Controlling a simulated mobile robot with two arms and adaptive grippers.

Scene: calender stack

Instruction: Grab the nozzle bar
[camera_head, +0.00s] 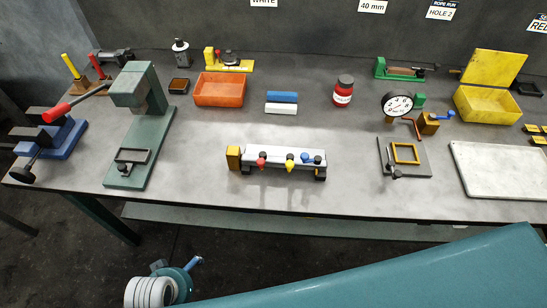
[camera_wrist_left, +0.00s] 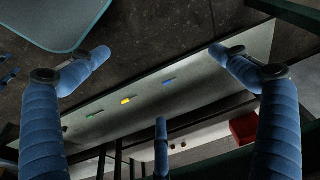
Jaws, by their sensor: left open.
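A pale bar with red, yellow and blue knobs (camera_head: 283,158), which looks like the nozzle bar, lies near the front edge of the bench, with a yellow-brown block at its left end. My left gripper (camera_head: 180,266) is low at the bottom left of the head view, in front of the bench and apart from the bar. In the left wrist view its blue fingers (camera_wrist_left: 160,75) are spread, with nothing between them. Small green, yellow and blue pieces on a long grey surface show beyond them; I cannot tell whether they belong to the bar. My right gripper is not in view.
The grey bench (camera_head: 215,200) has free room around the bar. A green press (camera_head: 138,125) stands to its left, a black-and-yellow frame fixture (camera_head: 404,170) to its right. An orange tray (camera_head: 219,90) and a red jar (camera_head: 343,91) stand behind. A red block (camera_wrist_left: 243,128) shows in the wrist view.

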